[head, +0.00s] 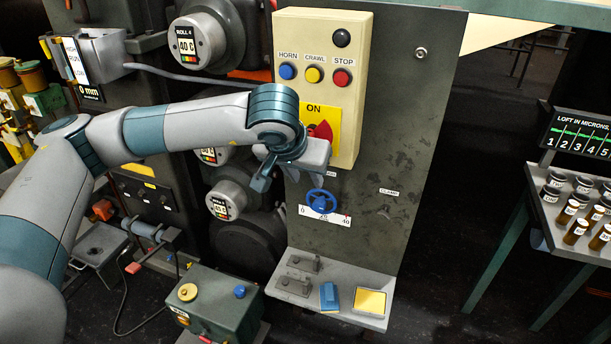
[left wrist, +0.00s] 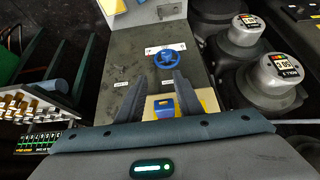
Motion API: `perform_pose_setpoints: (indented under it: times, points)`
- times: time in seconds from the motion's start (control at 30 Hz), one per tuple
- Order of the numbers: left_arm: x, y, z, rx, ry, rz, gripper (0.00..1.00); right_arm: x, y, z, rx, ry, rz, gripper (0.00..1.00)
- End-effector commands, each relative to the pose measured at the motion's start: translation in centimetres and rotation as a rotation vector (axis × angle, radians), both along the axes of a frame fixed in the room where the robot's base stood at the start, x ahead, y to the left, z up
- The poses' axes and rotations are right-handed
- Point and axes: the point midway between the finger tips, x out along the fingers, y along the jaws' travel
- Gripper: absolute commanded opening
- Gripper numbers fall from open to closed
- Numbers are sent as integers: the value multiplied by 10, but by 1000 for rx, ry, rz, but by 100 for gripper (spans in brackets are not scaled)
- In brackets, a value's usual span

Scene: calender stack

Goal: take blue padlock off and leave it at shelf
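My left gripper (head: 268,176) is in front of the lower left of the cream control box (head: 350,95), and its arm comes in from the left. In the left wrist view its two dark fingers (left wrist: 163,82) stand apart. A small blue body (left wrist: 165,108), which looks like the blue padlock, shows between them against yellow; I cannot tell whether they touch it. In the head view my gripper hides it. A red switch handle (head: 321,130) shows at the yellow ON plate (head: 313,113). The grey shelf (head: 345,318) is below. My right gripper is not in view.
The shelf holds dark grey fittings (head: 293,284), a blue block (head: 329,297) and a yellow pad (head: 370,301). A blue handwheel (head: 321,201) sticks out between box and shelf. Rollers (head: 228,200) stand left; a rack of vials (head: 575,232) stands right.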

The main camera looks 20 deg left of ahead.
Motion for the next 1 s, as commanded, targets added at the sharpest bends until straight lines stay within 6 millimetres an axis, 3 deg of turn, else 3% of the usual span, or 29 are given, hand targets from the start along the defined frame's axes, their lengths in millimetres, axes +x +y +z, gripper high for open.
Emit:
perform_pose_setpoints:
  times: [0.27,0.67,0.73,1.0]
  points:
    - [7,-1,1,-2,2,1,33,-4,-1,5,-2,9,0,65]
    - [41,-2,2,-2,3,1,33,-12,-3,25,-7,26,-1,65]
    - [47,-2,-4,-3,1,1,33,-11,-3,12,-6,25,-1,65]
    - [66,-3,-2,-2,0,0,33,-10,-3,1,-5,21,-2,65]
